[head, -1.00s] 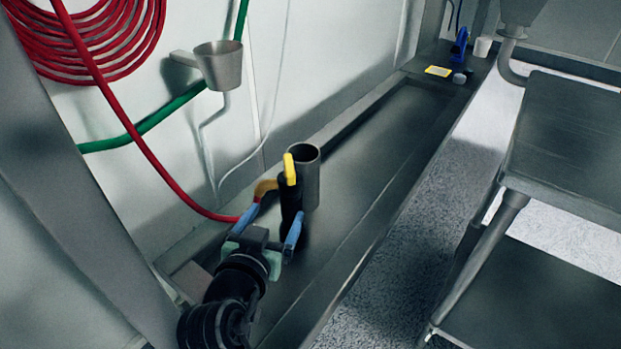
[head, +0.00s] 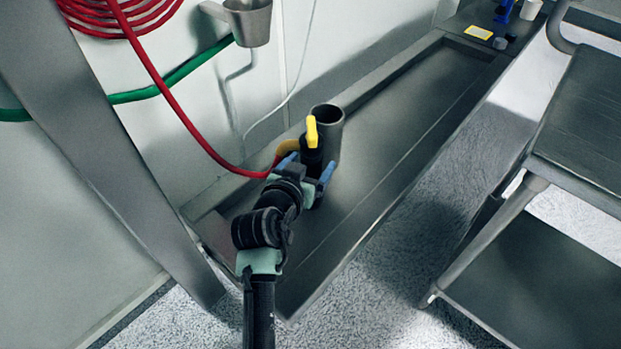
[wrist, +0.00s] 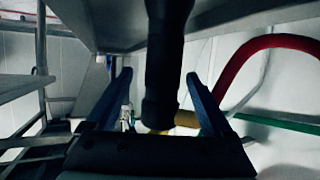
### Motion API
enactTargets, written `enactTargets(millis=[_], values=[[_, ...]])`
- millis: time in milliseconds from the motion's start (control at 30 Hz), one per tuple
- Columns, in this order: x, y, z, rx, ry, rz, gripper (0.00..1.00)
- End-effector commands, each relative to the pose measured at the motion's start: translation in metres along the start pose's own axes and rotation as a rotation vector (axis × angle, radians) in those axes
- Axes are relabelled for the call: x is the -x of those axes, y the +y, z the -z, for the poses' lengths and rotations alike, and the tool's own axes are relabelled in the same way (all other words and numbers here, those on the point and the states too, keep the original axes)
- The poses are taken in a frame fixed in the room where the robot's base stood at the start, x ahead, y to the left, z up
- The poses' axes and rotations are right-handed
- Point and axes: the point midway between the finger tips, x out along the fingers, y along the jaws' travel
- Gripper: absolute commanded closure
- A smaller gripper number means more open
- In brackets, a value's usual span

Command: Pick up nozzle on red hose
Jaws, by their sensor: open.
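The nozzle (head: 312,156) is black with a yellow top piece and stands upright above the steel trough. It also shows in the wrist view as a dark vertical body (wrist: 167,60). The red hose (head: 168,88) runs down from a coil on the wall to the nozzle's brass-coloured fitting, which shows in the wrist view (wrist: 186,119). My gripper (head: 307,168) is open, with its blue fingers on either side of the nozzle. In the wrist view the nozzle is between the fingers, with gaps on both sides. The nozzle's lower part is hidden by my gripper in the head view.
A grey metal cylinder (head: 333,130) stands right behind the nozzle. The trough (head: 400,110) is otherwise mostly bare. A metal cup (head: 250,22) and green hose (head: 170,80) are at the wall. A steel table (head: 590,120) stands at right, with open floor between.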

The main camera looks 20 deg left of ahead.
Motion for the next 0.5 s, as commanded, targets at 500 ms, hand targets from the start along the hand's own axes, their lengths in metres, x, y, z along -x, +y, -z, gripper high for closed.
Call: enactTargets(millis=[500], values=[[-0.051, -0.003, 0.000, 0.000, 0.000, -0.002, 0.14]])
